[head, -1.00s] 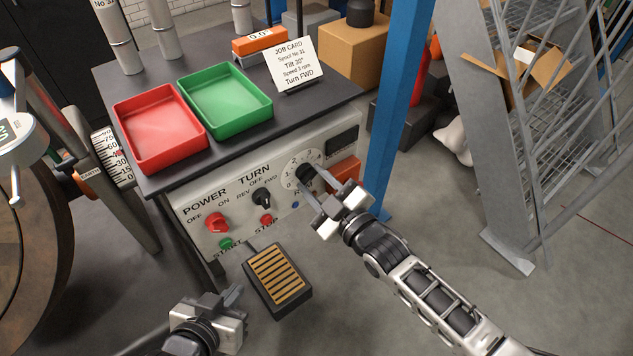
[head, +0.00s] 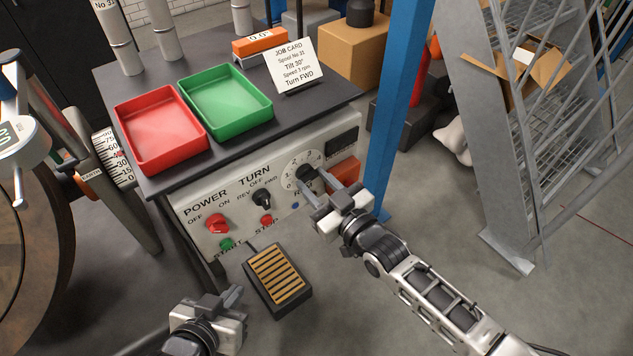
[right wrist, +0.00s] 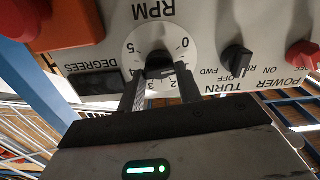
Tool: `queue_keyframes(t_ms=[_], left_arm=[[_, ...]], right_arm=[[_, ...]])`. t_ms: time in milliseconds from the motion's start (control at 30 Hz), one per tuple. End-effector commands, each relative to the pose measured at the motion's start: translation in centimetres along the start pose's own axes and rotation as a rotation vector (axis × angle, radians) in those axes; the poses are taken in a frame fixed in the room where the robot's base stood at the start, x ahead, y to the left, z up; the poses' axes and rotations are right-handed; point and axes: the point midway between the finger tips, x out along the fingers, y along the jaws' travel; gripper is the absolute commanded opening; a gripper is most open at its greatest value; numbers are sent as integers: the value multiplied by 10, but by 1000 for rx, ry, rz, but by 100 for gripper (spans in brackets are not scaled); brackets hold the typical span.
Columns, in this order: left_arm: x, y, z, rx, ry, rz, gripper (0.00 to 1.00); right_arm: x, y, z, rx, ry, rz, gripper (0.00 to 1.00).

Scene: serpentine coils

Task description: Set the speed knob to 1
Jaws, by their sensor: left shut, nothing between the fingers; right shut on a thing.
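The speed knob (head: 306,172) is black, on a white numbered dial on the front panel of the grey control box. In the right wrist view the knob (right wrist: 158,65) sits under the letters RPM, with 0, 2, 3 and 5 readable around it. My right gripper (head: 322,187) is shut on the knob, its fingers on either side; they also show in the right wrist view (right wrist: 158,82). The knob's pointer is hidden or too dark to read. My left gripper (head: 234,296) is shut and empty, low in front of the panel, left of the foot pedal.
The TURN knob (head: 262,200) and red POWER knob (head: 217,224) are left of the dial. A foot pedal (head: 277,280) lies below. Red (head: 160,128) and green (head: 226,100) trays and a job card (head: 293,65) reading speed 3 rpm sit on top. A blue post (head: 399,110) stands at right.

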Motion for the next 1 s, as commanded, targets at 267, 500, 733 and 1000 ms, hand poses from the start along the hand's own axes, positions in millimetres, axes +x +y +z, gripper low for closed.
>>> queue_keyframes(t_ms=[267, 500, 733, 1000], left_arm=[[0, 0, 2, 0, -2, 0, 0], [1, 0, 3, 0, -4, 0, 0], [1, 0, 3, 0, -5, 0, 0], [1, 0, 2, 0, -4, 0, 0]], right_arm=[[0, 0, 1, 214, -2, -1, 12], [-1, 0, 1, 331, -2, -1, 12], [-1, 0, 1, 382, -2, -1, 12], [-1, 1, 1, 390, -2, 0, 12]])
